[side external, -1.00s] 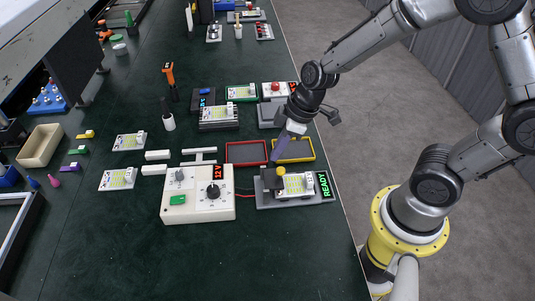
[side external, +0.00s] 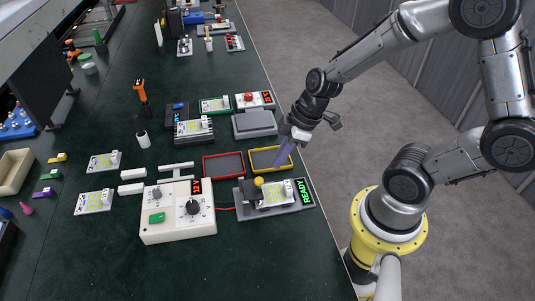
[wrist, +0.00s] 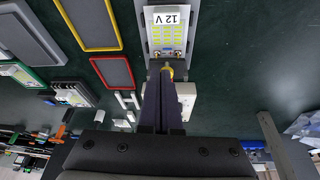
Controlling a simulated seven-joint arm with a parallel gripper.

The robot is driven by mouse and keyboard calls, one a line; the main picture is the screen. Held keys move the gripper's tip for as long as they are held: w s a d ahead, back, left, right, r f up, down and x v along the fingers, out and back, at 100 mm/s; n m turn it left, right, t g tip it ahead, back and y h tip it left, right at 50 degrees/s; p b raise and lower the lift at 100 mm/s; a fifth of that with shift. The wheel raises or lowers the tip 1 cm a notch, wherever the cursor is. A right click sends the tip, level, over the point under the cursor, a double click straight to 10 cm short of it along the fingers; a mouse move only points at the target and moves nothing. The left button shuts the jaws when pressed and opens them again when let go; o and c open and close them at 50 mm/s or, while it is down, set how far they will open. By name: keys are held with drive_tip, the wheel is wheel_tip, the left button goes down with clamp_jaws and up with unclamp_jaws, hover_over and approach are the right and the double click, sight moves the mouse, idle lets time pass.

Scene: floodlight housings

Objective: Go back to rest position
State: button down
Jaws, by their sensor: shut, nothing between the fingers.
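My gripper (side external: 284,153) hangs in the air over the right part of the yellow-rimmed tray as seen in the side view. Its slim purple-grey fingers are shut with nothing between them and point down. In the wrist view the closed fingers (wrist: 163,105) run up the middle toward the test station. The station (side external: 243,210) has a yellow knob (side external: 258,182), a green READY display (side external: 304,191) and a white LED board (side external: 274,194) on it. The same board (wrist: 166,32) shows a 12 V label in the wrist view.
A yellow-rimmed tray (side external: 289,165) and red-rimmed tray (side external: 207,174) lie behind the station. A white 12 V supply box (side external: 178,228) stands left of it. Several boards, an orange-handled tool (side external: 140,92) and a beige bin (side external: 12,176) lie farther left. The front table area is clear.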

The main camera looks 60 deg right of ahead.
wheel_tip(320, 180, up, 16)
drive_tip(key=s+a+f+t, duration=0.1)
drive_tip(key=s+a+t, duration=0.1)
drive_tip(key=s+t, duration=0.1)
drive_tip(key=s+d+r+m+h, duration=0.2)
drive_tip(key=s+d+m, duration=0.1)
drive_tip(key=s+m, duration=0.4)
drive_tip(key=shift+s+r+g, duration=0.25)
drive_tip(key=shift+s+g, duration=0.15)
drive_tip(key=shift+s, duration=0.45)
drive_tip(key=shift+d, duration=0.1)
idle(0.4)
